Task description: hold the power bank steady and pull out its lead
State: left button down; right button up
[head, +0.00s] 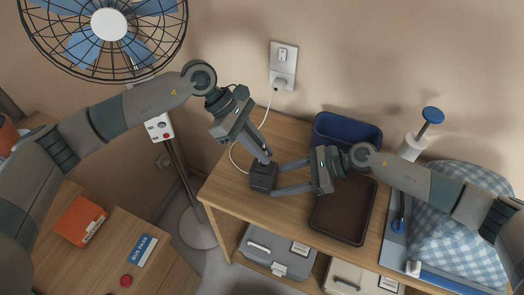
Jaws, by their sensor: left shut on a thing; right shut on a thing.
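The power bank (262,178) is a small dark box standing on the wooden table near its left front part. Its white lead (231,155) runs from the wall outlet, loops down to the left and reaches the box's far left side. My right gripper (274,178) comes from the right, with its fingers on either side of the power bank, shut on it. My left gripper (265,158) comes down from above and is shut at the box's upper back edge, where the lead arrives. Its fingertips hide the lead's end, so whether the plug is seated cannot be seen.
A wall outlet (283,66) with a white plug is behind. A brown tray (369,212), a blue bin (318,137) and a checked cloth (462,195) fill the table's right side. A fan (70,48) stands left. Bare table lies in front of the power bank.

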pick_arm(q)
jog(key=shift+r, duration=2.7)
jog(key=shift+w+d+f, duration=0.3)
jog(key=shift+d, duration=0.1)
jog(key=w+d+f+m+g, duration=0.2)
jog(key=w+f+m, duration=0.1)
jog(key=w+f, duration=0.25)
jog(key=w+a+f+m+g+y, duration=0.2)
jog(key=w+a+f+m+y, duration=0.1)
jog(key=a+m, duration=0.3)
jog(key=shift+w+a+y, duration=0.2)
jog(key=shift+a+y, duration=0.2)
jog(key=shift+a, duration=0.75)
jog(key=shift+f, duration=0.35)
